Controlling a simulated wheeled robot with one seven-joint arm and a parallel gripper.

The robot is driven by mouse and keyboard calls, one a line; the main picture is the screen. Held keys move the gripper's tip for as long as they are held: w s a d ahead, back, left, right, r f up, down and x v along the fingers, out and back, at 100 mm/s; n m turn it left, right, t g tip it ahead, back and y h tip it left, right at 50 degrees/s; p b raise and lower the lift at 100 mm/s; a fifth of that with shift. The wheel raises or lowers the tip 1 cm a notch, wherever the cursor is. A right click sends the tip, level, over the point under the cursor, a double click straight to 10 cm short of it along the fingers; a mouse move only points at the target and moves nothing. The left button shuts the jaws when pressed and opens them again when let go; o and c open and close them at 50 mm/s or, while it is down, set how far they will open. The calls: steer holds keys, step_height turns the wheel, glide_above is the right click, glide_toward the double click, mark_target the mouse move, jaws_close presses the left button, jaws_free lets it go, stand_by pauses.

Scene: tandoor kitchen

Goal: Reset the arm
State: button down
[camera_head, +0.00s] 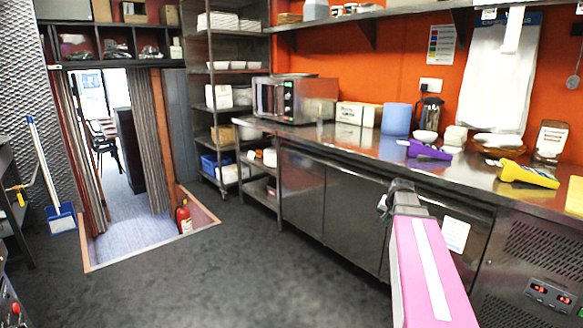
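My arm shows at the lower right, with a pink link that has a white stripe. Its dark grey end, which looks like my gripper (384,205), is in front of the steel counter's doors. I cannot make out two separate fingertips, so I cannot tell whether it is open or shut. No object is visible in it. The rest of my arm is outside the picture.
A steel counter (360,146) runs along the right wall. On it stand a microwave (295,98), a blue container (396,119), a purple object (428,150) and a yellow object (527,174). A fire extinguisher (184,217) stands by the doorway. The dark floor (230,275) is clear.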

steer(key=s+a+f+n+g, duration=0.4)
steer(key=s+a+f+n, duration=0.2)
steer(key=s+a+f, duration=1)
steer(key=s+a, duration=0.2)
steer(key=shift+s+a+g+h, duration=0.2)
steer(key=shift+s+g+h, duration=0.1)
steer(key=shift+s+h, duration=0.1)
steer(key=shift+f, duration=0.1)
